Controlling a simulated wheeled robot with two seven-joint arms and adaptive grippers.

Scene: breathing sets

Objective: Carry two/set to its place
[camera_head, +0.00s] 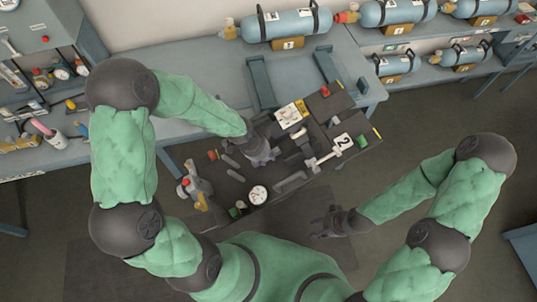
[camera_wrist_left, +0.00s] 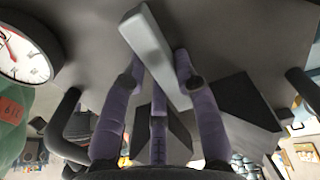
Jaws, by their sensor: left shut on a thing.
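The set marked 2 (camera_head: 232,170) is a dark board with a white "2" label (camera_head: 343,141), a round gauge (camera_head: 258,194), straps and valve parts. It lies at a slant across the bench's front edge and over the floor. My left gripper (camera_head: 262,157) is over its middle, shut on a grey bar of it. In the left wrist view the fingers flank this pale grey bar (camera_wrist_left: 155,50), and the gauge (camera_wrist_left: 25,52) shows at upper left. My right gripper (camera_head: 328,224) is empty, below the set, its fingers apart.
A gauge panel (camera_head: 35,38) and small items stand at left.

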